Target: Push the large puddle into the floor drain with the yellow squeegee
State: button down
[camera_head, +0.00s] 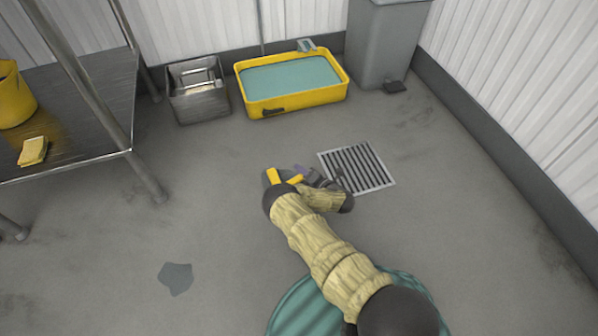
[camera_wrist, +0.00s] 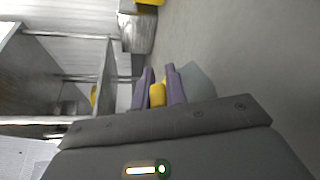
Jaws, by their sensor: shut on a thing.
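The yellow squeegee (camera_head: 273,176) is partly hidden at my gripper, just left of the floor drain. My gripper (camera_head: 308,178) is shut on it; in the wrist view a yellow piece (camera_wrist: 157,95) shows between the two fingers (camera_wrist: 159,88). The floor drain (camera_head: 372,167) is a square slotted grate set in the floor; its left edge is partly covered by my gripper. A dark puddle patch (camera_head: 267,182) shows beside the squeegee, mostly hidden by my arm. A grey-blue patch (camera_wrist: 200,79) lies beyond the fingers in the wrist view. A smaller puddle (camera_head: 175,279) lies at lower left.
A yellow tub (camera_head: 297,108) of blue-green liquid and a metal box (camera_head: 198,103) stand by the back wall. A grey bin (camera_head: 383,45) stands right of them. A metal table (camera_head: 95,150) at left bears a yellow bucket (camera_head: 14,98) and sponge (camera_head: 33,151). The floor right of the drain is clear.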

jog(key=shift+w+d, duration=0.15)
jog(key=shift+d, duration=0.4)
jog(key=shift+w+d, duration=0.3)
jog(key=shift+d, duration=0.6)
jog(key=shift+w+d, duration=0.25)
jog(key=shift+d, duration=0.7)
jog(key=shift+w+d+b, duration=0.2)
jog(key=shift+w+d, duration=0.1)
jog(key=shift+d, duration=0.55)
jog(key=shift+w+d+b, duration=0.2)
jog(key=shift+w+d, duration=0.05)
jog(key=shift+d, duration=0.7)
jog(key=shift+w+d+b, duration=0.2)
jog(key=shift+w+d, duration=0.05)
jog(key=shift+d, duration=0.55)
jog(key=shift+w+d+b, duration=0.2)
jog(key=shift+w+d, duration=0.05)
jog(key=shift+d, duration=0.55)
